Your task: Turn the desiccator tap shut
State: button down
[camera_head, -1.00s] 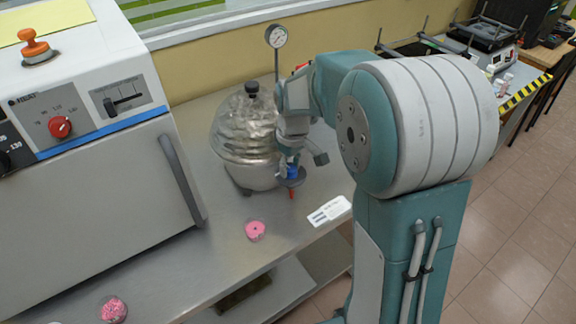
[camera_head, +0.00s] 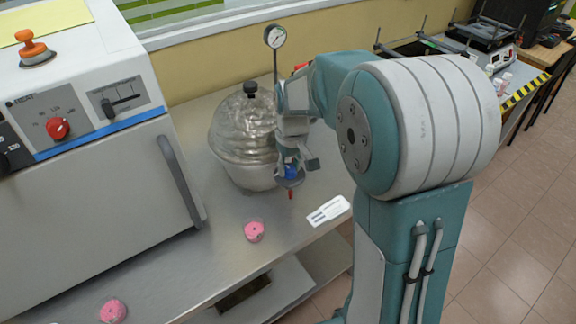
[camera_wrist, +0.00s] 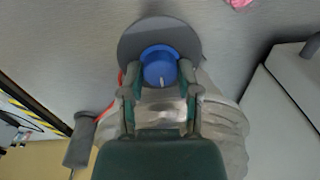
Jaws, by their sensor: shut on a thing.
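The desiccator (camera_head: 243,140) is a clear domed vessel with a black knob on its lid, standing on the grey bench. Its tap (camera_head: 291,171) is a blue knob on the front right side; a small red part shows just below it. In the wrist view the blue tap (camera_wrist: 159,64) sits in front of a round grey disc and has a white mark on its face. My gripper (camera_wrist: 160,88) is shut on the tap, one finger on each side. In the head view my gripper (camera_head: 291,160) partly hides the tap and the desiccator's right side.
A large oven (camera_head: 90,190) with a red dial stands close on the left. A pressure gauge (camera_head: 275,37) rises behind the desiccator. Pink pieces (camera_head: 254,231) and a white label card (camera_head: 329,210) lie on the bench (camera_head: 205,262).

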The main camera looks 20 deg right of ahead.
aim_at(292, 167)
jog(key=shift+c, duration=1.6)
grip_release()
jog(key=shift+s+d+f, duration=0.1)
jog(key=shift+s+d, duration=0.05)
jog(key=shift+r, duration=0.45)
notch_tip(292, 167, up, 11)
jog(key=shift+w+d, duration=0.2)
jog(key=s+m+t, duration=0.2)
jog(key=s+t, duration=0.3)
jog(key=s, duration=1.6)
jog(key=shift+s+a+r+m+t+h, duration=0.15)
jog(key=shift+a+r+m+t+h, duration=0.15)
jog(key=shift+a+r+m+t, duration=0.1)
